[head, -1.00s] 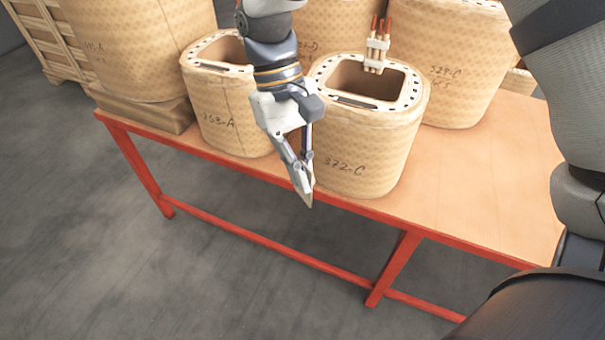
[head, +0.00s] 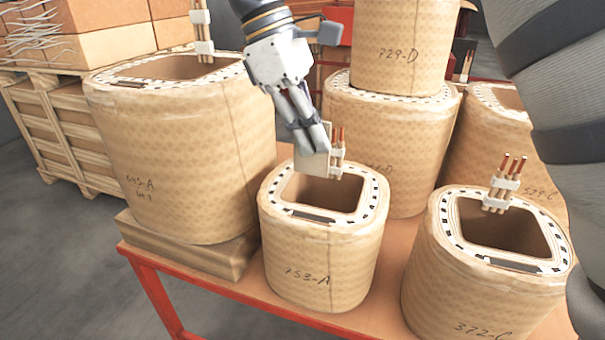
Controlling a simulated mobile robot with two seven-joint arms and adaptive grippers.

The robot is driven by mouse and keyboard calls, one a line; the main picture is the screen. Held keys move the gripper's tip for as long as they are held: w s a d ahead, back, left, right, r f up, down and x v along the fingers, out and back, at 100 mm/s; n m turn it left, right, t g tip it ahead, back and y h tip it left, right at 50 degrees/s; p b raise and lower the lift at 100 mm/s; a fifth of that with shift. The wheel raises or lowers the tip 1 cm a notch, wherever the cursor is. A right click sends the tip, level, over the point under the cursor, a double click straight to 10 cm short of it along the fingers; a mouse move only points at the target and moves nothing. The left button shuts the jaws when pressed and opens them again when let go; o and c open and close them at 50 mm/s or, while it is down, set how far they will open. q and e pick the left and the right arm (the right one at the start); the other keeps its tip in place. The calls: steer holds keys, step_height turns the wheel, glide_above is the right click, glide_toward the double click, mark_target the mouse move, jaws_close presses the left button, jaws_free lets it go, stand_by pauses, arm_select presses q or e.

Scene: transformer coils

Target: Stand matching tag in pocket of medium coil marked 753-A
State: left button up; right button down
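The medium coil marked 753-A (head: 322,268) stands on the table in the middle of the head view, with a white slotted rim around its opening. A dark narrow slot (head: 308,215) lies on the front of that rim; I cannot tell if it is the pocket. My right gripper (head: 314,145) points down over the back left of this coil's opening. It is shut on a thin beige tag (head: 313,152), which appears upright and above the rim. Any writing on the tag cannot be read. My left gripper is not in view.
Copper leads (head: 338,152) rise from the back of the 753-A rim, close to the tag. A larger coil (head: 190,160) stands left on a wooden base. Coil 372-C (head: 480,275) stands right. Stacked coils (head: 390,140) stand behind. The orange table edge (head: 240,302) is in front.

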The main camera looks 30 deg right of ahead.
mark_target(312, 163)
steer(key=shift+w+r, duration=0.15)
steer(key=shift+r, duration=0.05)
steer(key=shift+s+f, duration=0.2)
steer(key=shift+f, duration=1.05)
steer(key=shift+s+f, duration=0.15)
steer(key=shift+f, duration=1.05)
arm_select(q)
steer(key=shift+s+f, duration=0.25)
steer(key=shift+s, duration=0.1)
arm_select(e)
steer(key=shift+f, duration=3.65)
steer(key=c, duration=1.7)
jaws_free()
